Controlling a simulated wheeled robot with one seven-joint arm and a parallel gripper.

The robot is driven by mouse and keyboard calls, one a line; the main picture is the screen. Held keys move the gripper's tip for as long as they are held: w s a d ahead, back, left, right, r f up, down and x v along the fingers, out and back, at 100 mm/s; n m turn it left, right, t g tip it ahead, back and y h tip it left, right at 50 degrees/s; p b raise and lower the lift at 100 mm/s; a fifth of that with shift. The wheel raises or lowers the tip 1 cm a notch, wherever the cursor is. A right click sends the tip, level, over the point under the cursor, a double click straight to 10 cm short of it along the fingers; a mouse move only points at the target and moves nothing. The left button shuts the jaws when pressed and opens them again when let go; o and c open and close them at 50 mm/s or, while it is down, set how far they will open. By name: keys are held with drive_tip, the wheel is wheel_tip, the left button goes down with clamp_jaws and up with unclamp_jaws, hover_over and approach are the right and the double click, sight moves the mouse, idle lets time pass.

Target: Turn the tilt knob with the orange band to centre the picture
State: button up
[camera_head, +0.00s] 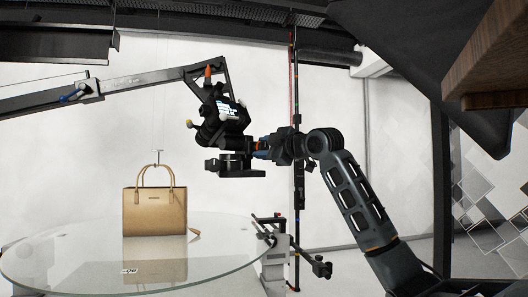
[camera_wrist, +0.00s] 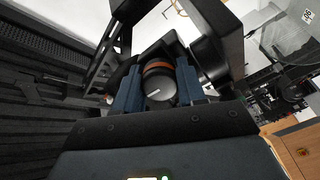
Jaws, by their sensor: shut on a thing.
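The tilt knob (camera_wrist: 158,90) shows in the wrist view as a dark round knob with an orange band around it and a pale mark on its face. My gripper (camera_wrist: 160,92) has one finger on each side of the knob and is shut on it. In the head view my gripper (camera_head: 258,149) reaches in from the right to the camera head (camera_head: 222,120), which hangs from a boom. A small lit screen (camera_head: 230,109) shows on the camera head; its picture is too small to read. In the head view the knob is mostly hidden by the fingers.
A tan handbag (camera_head: 155,211) stands on a round glass turntable (camera_head: 60,262) at the lower left, below the boom (camera_head: 140,83). A thin vertical pole (camera_head: 298,215) stands behind my arm. A wooden edge (camera_head: 490,60) and dark cloth hang at the upper right.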

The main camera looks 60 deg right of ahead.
idle(0.4)
drive_tip(key=o, duration=1.1)
drive_tip(key=shift+c, duration=0.2)
drive_tip(key=b+v, duration=0.1)
drive_tip(key=v, duration=0.7)
drive_tip(key=shift+w, duration=0.1)
drive_tip(key=shift+f, duration=0.1)
